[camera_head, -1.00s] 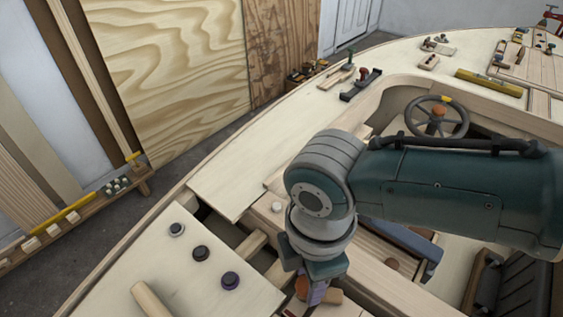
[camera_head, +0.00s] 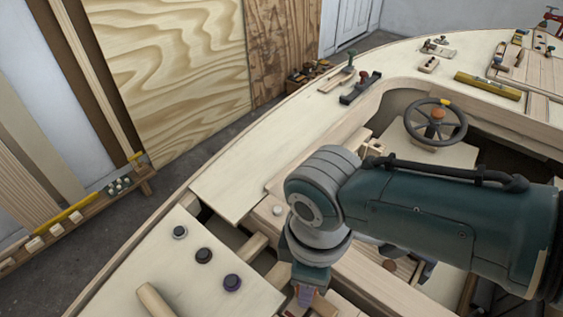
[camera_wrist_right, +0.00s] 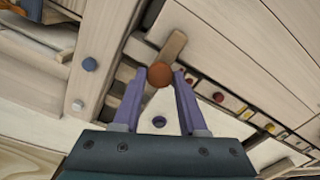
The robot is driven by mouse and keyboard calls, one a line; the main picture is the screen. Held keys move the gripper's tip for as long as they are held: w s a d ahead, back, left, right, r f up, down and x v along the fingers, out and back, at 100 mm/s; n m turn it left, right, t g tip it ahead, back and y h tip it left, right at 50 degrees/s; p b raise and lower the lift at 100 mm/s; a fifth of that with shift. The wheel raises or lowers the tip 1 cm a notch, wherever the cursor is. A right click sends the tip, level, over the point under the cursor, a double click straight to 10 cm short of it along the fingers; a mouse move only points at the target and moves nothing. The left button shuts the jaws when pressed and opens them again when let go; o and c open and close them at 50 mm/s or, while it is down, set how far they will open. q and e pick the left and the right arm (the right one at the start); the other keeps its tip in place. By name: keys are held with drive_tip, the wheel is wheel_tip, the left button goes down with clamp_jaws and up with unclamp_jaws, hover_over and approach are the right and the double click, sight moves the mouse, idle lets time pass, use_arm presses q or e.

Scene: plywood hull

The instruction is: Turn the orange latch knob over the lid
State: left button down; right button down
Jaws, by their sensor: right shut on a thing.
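The orange latch knob (camera_wrist_right: 160,75) is round and sits on a short wooden latch bar (camera_wrist_right: 173,46) in the right wrist view. My right gripper (camera_wrist_right: 165,82) has its two purple fingers on either side of the knob, shut on it. In the head view my right gripper (camera_head: 305,296) points down at the lower middle, and the knob is mostly hidden there. The bar lies slanted near the edge of a pale wooden panel; I cannot tell for sure which panel is the lid. My left gripper is in neither view.
A pale board with dark round knobs (camera_head: 203,256) and a wooden handle (camera_head: 155,300) lies left of my right gripper. Several coloured knobs (camera_wrist_right: 245,114) run in a row at right in the wrist view. A steering wheel (camera_head: 436,124) stands behind my arm.

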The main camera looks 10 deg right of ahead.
idle(0.3)
drive_tip(key=shift+c, duration=2.2)
unclamp_jaws()
wheel_tip(320, 180, up, 10)
drive_tip(key=p, duration=0.4)
